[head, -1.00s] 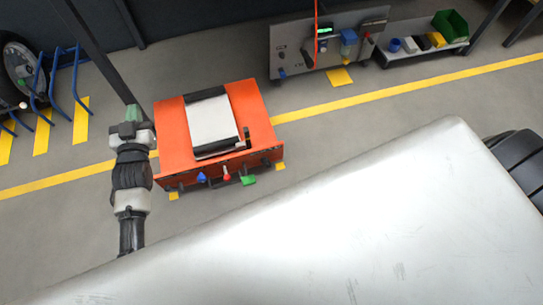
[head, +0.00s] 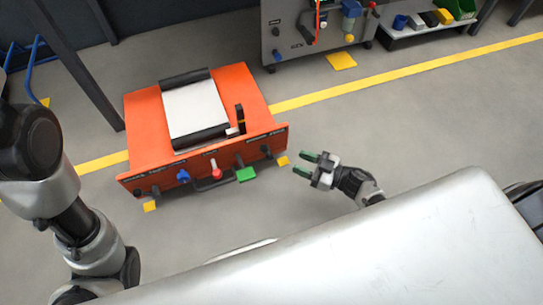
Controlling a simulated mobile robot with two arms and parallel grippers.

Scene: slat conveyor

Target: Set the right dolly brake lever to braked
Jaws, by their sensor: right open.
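The orange dolly (head: 145,137) stands on the floor left of centre, with a white pad (head: 195,108) on top. Its front face carries a blue knob (head: 183,176), a red-tipped lever (head: 215,172), a green pedal-like part (head: 246,174) and several small black knobs. I cannot tell which of these is the right brake lever, as the labels are too small to read. My right gripper (head: 299,164) is open and empty, right of the dolly and apart from it. My left gripper is out of view.
A grey panel (head: 287,45) with controls stands at the back, beside a low shelf (head: 425,27) of coloured bins. A dark post (head: 75,65) rises behind the dolly at left. The floor between dolly and panel is clear. My own white body fills the lower right.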

